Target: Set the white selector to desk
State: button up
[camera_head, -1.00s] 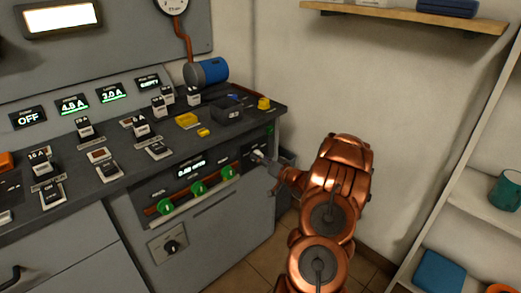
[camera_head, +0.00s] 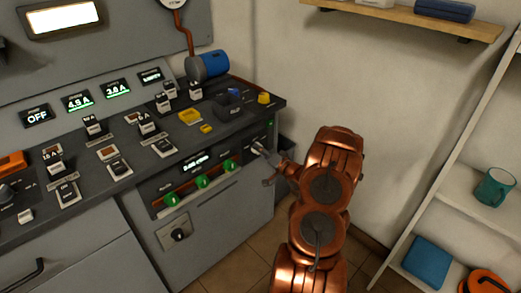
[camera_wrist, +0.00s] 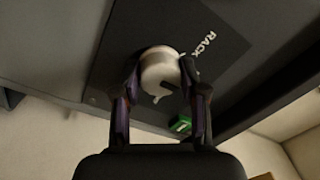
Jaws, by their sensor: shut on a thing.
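The white selector (camera_head: 256,148) is a round knob on the right end of the console's front face. In the wrist view the white selector (camera_wrist: 160,70) sits on a dark plate (camera_wrist: 215,22) with the word RACK printed beside it. A pale pointer mark shows on the knob's near side. My gripper (camera_head: 264,154) reaches it from the right and front. In the wrist view my gripper (camera_wrist: 160,82) has one finger on each side of the knob and is shut on it. The word desk is not visible.
Three green knobs (camera_head: 201,182) sit left of the selector on the same front face. A black rotary knob (camera_head: 179,235) is below them.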

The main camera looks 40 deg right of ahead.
jog(key=shift+a, duration=0.1)
jog(key=o, duration=1.1)
jog(key=shift+o, duration=0.2)
jog(key=shift+s, duration=0.1)
jog(key=s, duration=1.1)
jog(key=shift+s+f, duration=0.15)
jog(key=shift+s, duration=0.25)
